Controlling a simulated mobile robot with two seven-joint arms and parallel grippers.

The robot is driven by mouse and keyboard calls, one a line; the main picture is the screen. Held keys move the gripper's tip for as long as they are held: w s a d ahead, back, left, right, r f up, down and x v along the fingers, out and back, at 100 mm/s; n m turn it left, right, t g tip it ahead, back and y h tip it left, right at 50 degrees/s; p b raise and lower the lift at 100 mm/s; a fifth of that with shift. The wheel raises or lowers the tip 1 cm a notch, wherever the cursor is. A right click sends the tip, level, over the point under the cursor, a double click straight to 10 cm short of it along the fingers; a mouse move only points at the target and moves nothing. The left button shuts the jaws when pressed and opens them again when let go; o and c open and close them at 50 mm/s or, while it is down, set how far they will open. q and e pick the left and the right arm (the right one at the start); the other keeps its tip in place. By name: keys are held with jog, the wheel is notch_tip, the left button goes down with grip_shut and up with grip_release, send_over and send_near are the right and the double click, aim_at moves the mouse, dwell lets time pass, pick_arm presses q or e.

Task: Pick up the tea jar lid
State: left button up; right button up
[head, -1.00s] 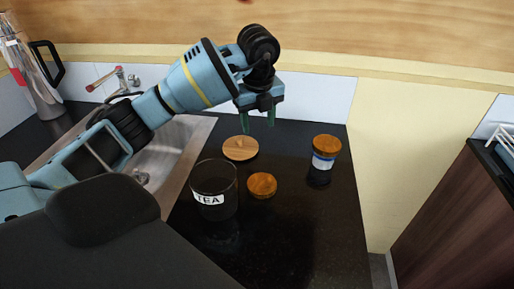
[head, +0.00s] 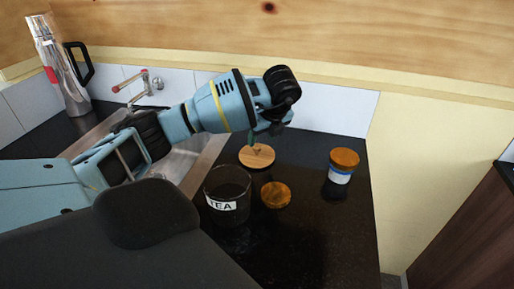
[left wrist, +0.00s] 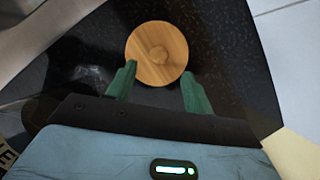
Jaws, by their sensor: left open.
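A round light-wood lid with a small knob (head: 257,157) lies on the black counter behind the open glass jar marked TEA (head: 228,206). The same lid shows in the left wrist view (left wrist: 158,40), flat and with its knob up. My left gripper (head: 264,141) is above this lid, pointing down. In the left wrist view the two green fingers of my left gripper (left wrist: 156,75) are apart, with the lid's near edge between and just beyond their tips. Nothing is held. My right gripper is not in view.
A darker round wooden piece (head: 276,195) is right of the TEA jar. A jar with a wooden top and blue-white band (head: 341,167) stands farther right. A sink (head: 178,165), tap (head: 139,86) and steel flask (head: 62,75) are at left. The front right counter is clear.

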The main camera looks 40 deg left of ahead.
aim_at(257, 146)
pick_arm(q)
jog(key=x, duration=0.4)
jog(key=shift+a, duration=0.35)
jog(key=shift+a+f, duration=0.1)
jog(key=shift+f, duration=0.25)
jog(key=c, duration=1.1)
jog(key=shift+r, duration=0.1)
notch_tip(257, 146, up, 10)
jog(key=shift+f, duration=0.1)
